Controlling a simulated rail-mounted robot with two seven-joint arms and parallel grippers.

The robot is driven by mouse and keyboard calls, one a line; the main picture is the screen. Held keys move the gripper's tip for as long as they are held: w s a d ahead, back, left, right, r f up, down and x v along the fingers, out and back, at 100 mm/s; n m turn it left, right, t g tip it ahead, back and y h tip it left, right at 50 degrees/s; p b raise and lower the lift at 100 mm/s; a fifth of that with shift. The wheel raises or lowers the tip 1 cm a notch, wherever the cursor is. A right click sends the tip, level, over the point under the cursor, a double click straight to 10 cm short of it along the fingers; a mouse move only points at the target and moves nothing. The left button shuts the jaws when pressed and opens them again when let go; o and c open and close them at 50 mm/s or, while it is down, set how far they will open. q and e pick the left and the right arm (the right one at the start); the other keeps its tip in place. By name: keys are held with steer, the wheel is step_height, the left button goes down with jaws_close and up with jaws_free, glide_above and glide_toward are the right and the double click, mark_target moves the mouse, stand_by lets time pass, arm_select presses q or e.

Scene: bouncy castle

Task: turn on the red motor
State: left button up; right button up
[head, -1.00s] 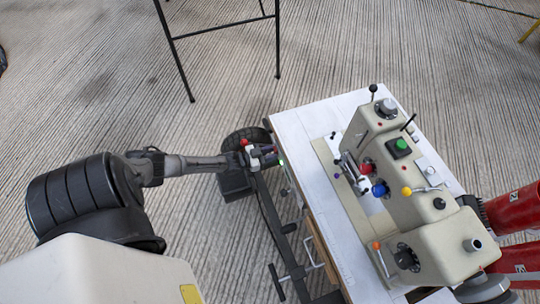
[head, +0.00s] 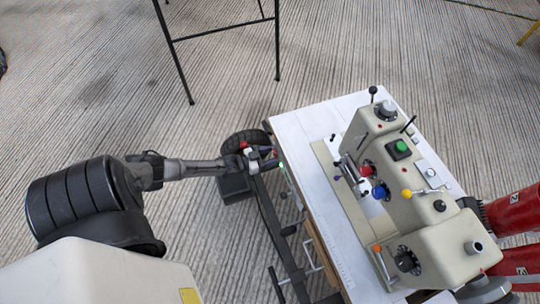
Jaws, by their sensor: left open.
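My left gripper (head: 270,157) is open, at the left edge of the white table. Two red cylindrical bodies, the upper one (head: 512,212) and the lower one (head: 518,268), lie at the right edge of the view beyond the table, partly cut off. I cannot tell for sure which thing is the red motor, and no switch shows on the red bodies. My right gripper is not in view.
A beige machine (head: 440,235) with coloured knobs, levers and a green button (head: 402,146) stands on the white table (head: 290,125). A black stand (head: 180,60) is behind. The floor at left is mostly clear.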

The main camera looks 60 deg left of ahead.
arm_select(q)
steer(key=p+v, duration=0.5)
steer(key=v, duration=0.8)
steer(key=shift+s, duration=0.35)
steer(key=shift+w, duration=0.1)
